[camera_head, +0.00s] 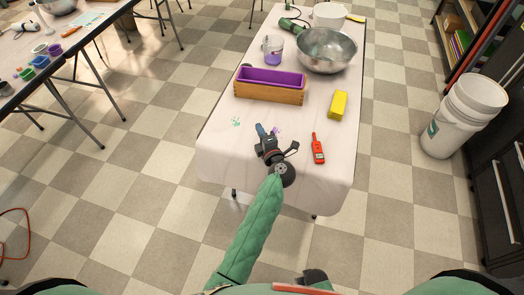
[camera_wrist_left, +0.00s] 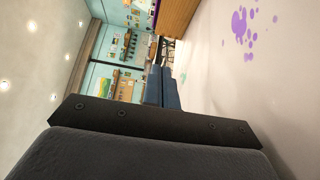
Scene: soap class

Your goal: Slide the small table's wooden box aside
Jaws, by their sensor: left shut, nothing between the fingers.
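The wooden box (camera_head: 270,95) stands on the small table (camera_head: 222,150), with a purple liner (camera_head: 272,78) in it. My left gripper (camera_head: 261,130) is shut and empty. It is low over the table, on the near side of the box and apart from it. In the left wrist view the shut blue fingers (camera_wrist_left: 162,88) point toward the box, and part of the box's wooden side (camera_wrist_left: 175,16) shows at the top edge. My right gripper does not show clearly in either view.
A yellow block (camera_head: 338,105) stands right of the box, and a red handheld device (camera_head: 317,149) lies nearer. A purple-filled pitcher (camera_head: 273,50) and a steel bowl (camera_head: 327,50) stand behind. The tabletop left of the gripper is free, with purple and green stains.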

